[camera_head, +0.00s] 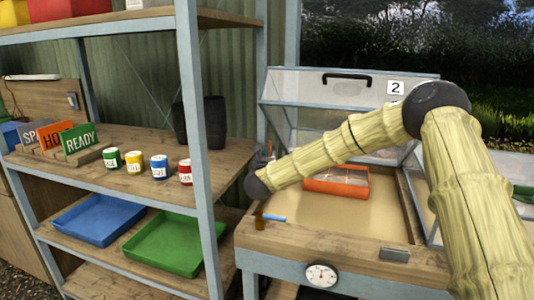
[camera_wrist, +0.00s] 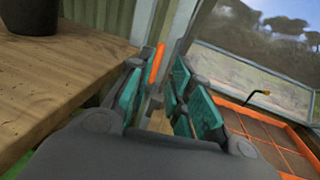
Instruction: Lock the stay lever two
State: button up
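A glazed lid with a "2" label (camera_head: 396,88) stands raised over a sandy bed on the wooden bench. In the wrist view, my gripper (camera_wrist: 158,78) has its teal-padded fingers apart. A narrow orange strip (camera_wrist: 156,62), perhaps the stay lever, shows beyond and between the fingertips, nearer the left one. I cannot tell whether they touch. In the head view my arm reaches left across the bed to the shelf post, and my gripper's fingers are hidden there.
The shelf post (camera_head: 200,160) and a dark pot (camera_head: 213,122) are close on the left.

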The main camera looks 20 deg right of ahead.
aim_at(270, 145)
jog(key=p+x, duration=0.1)
jog(key=x, duration=0.9)
jog(key=shift+w+d, duration=0.15)
jog(key=shift+w, duration=0.25)
grip_shut()
